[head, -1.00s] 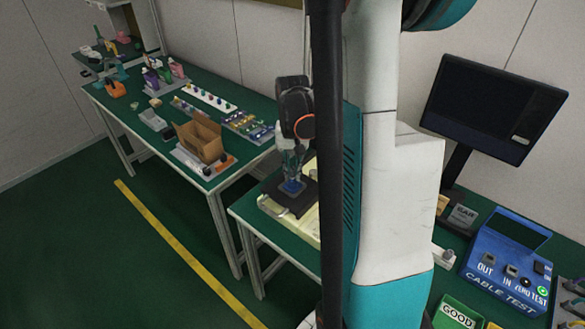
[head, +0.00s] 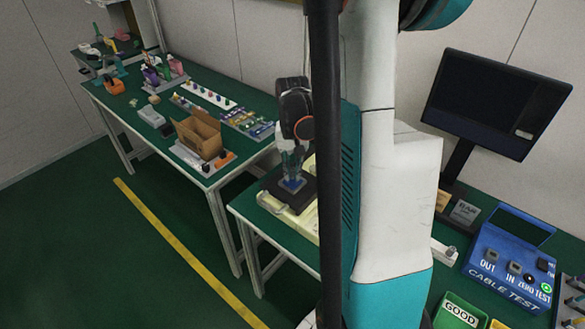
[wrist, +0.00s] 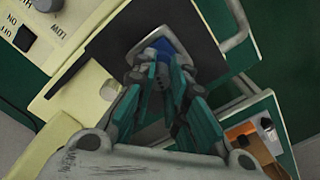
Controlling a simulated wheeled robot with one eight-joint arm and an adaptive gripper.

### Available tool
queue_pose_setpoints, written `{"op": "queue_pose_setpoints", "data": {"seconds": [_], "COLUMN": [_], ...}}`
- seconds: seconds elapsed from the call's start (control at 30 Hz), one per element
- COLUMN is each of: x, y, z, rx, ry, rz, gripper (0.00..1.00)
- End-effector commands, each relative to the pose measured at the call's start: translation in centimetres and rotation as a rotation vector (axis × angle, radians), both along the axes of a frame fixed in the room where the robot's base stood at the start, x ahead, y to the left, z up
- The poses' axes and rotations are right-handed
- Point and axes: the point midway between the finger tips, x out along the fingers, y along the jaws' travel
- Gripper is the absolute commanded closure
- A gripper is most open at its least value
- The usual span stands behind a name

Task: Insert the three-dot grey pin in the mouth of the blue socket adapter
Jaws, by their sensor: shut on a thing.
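My gripper (wrist: 164,82) is over a dark plate (wrist: 112,50) in the wrist view, with its teal fingers close together. A dark grey pin (wrist: 158,78) with small dots on its side shows between the fingers, and the gripper is shut on it. The blue socket adapter (wrist: 163,48) lies right beyond the fingertips, partly hidden by them. In the head view the adapter (head: 292,184) is a small blue patch on the dark plate, with my gripper (head: 290,172) directly above it. I cannot tell whether the pin's tip is inside the mouth.
A green bench (head: 212,180) to the left holds an open cardboard box (head: 198,135) and several small parts. A blue cable tester (head: 512,265) and a monitor (head: 497,103) stand at the right.

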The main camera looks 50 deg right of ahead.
Motion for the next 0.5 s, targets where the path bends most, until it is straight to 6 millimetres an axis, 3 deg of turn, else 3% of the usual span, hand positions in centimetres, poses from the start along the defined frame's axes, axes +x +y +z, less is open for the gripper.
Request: {"op": "queue_pose_setpoints", "data": {"seconds": [0.17,0.2,0.3,0.5], "x": [0.00,0.00,0.00,0.00], "y": [0.00,0.00,0.00,0.00], "z": [-0.50,-0.43,-0.39,-0.38], "rx": [0.000,0.000,0.000,0.000], "ry": [0.000,0.000,0.000,0.000], "rz": [0.000,0.000,0.000,0.000], "gripper": [1.00,0.80,0.63,0.63]}}
